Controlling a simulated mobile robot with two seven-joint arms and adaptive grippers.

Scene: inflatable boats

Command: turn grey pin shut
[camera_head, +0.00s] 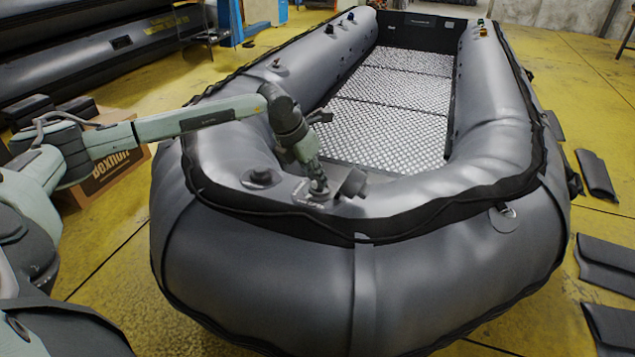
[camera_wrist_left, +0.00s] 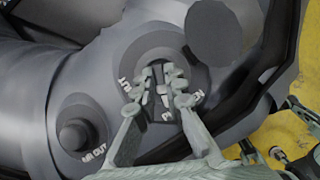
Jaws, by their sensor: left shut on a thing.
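The grey inflatable boat (camera_head: 440,290) lies with its rounded bow towards me. My left gripper (camera_head: 318,188) reaches down onto the top of the bow tube. In the left wrist view, my left gripper (camera_wrist_left: 163,90) has its two fingers closed on either side of the grey pin (camera_wrist_left: 158,80), which stands in a round grey fitting (camera_wrist_left: 140,60). The fingers hide much of the pin, so its exact turn is hard to tell. White lettering around the fitting is partly covered. My right gripper is not in view.
A dark valve cap (camera_wrist_left: 75,135) marked "AIR OUT" sits beside the fitting; it also shows in the head view (camera_head: 262,177). A cardboard box (camera_head: 112,172) is left of the boat. Dark flat pads (camera_head: 596,175) lie right.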

